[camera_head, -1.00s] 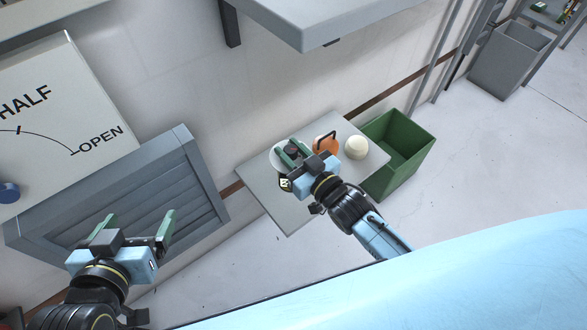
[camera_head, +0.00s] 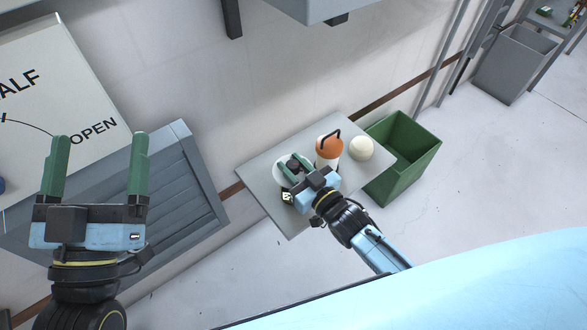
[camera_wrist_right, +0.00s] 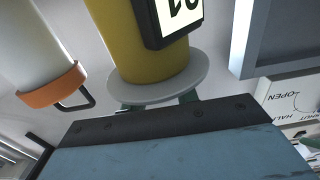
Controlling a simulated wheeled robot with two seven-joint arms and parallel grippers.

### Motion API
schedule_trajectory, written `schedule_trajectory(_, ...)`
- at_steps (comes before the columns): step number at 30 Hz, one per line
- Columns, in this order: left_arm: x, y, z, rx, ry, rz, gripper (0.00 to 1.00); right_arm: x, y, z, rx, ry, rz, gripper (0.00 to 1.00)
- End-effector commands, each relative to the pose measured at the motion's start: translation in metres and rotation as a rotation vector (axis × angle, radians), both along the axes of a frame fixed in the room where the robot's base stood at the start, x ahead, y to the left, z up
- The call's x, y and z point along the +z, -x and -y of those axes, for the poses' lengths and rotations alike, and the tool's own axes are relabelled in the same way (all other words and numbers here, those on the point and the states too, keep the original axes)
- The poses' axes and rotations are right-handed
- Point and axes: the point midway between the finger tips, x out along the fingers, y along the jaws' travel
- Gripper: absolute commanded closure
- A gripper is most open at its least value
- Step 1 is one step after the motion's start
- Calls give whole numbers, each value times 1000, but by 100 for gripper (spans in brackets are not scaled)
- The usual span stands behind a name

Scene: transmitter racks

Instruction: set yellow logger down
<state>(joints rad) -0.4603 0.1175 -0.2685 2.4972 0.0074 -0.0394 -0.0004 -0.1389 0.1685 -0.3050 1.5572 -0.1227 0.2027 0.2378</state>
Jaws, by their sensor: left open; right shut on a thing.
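The yellow logger (camera_wrist_right: 150,45) is a yellow cylinder with a black-framed display and a round white lid (camera_wrist_right: 158,91) in the right wrist view. In the head view its lid (camera_head: 280,172) and display (camera_head: 287,197) show over the small grey shelf (camera_head: 263,205). My right gripper (camera_head: 293,167) is shut on the logger by the dark knob on its lid. The logger's base is hidden, so I cannot tell whether it touches the shelf. My left gripper (camera_head: 98,165) is open and empty, in front of the grey slatted box.
A white canister with an orange lid (camera_head: 329,146) and black handle stands right of the logger, with a cream round object (camera_head: 361,148) beyond it. A green bin (camera_head: 405,165) adjoins the shelf's right side. The shelf's front-left part is bare.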

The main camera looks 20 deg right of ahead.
Motion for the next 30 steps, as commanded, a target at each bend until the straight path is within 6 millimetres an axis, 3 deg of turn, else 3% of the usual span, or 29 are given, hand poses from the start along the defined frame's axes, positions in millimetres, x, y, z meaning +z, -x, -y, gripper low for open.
schedule_trajectory(16, 10, 5, 0, -3, 25, 77, 14, -7, -1, 0, 0, -1, 3, 100)
schedule_trajectory(17, 11, 6, 0, -3, 26, 82, 14, -8, 0, 0, 0, -1, -1, 68)
schedule_trajectory(21, 11, 6, 0, -3, 26, 81, 14, -7, 0, 0, 0, -1, -1, 49)
schedule_trajectory(30, 10, 5, 0, -3, 25, 77, 14, -7, 0, 0, 0, 0, 0, 48)
